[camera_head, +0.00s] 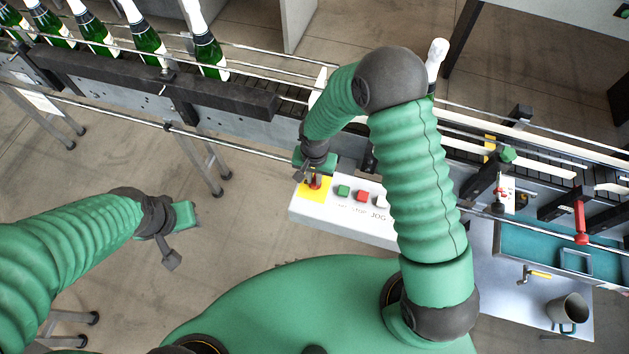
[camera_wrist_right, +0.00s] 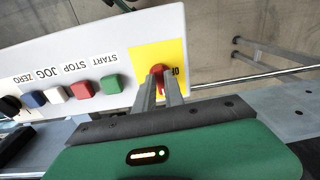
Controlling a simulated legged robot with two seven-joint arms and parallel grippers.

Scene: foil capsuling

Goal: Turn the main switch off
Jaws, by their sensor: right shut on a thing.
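The main switch (camera_head: 315,184) is a red knob on a yellow plate at the left end of a white control box (camera_head: 297,208). In the right wrist view the red knob (camera_wrist_right: 158,75) sits on the yellow plate, mostly covered by my fingers. My right gripper (camera_head: 313,178) reaches down from above and is shut on the red knob. In the right wrist view its two fingers (camera_wrist_right: 160,90) are close together on either side of the knob.
Green, red and other buttons (camera_head: 360,196) line the box beside the switch. A conveyor (camera_head: 150,85) with several green bottles (camera_head: 150,45) runs behind it. A metal table (camera_head: 510,300) with a mug (camera_head: 568,309) stands at right.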

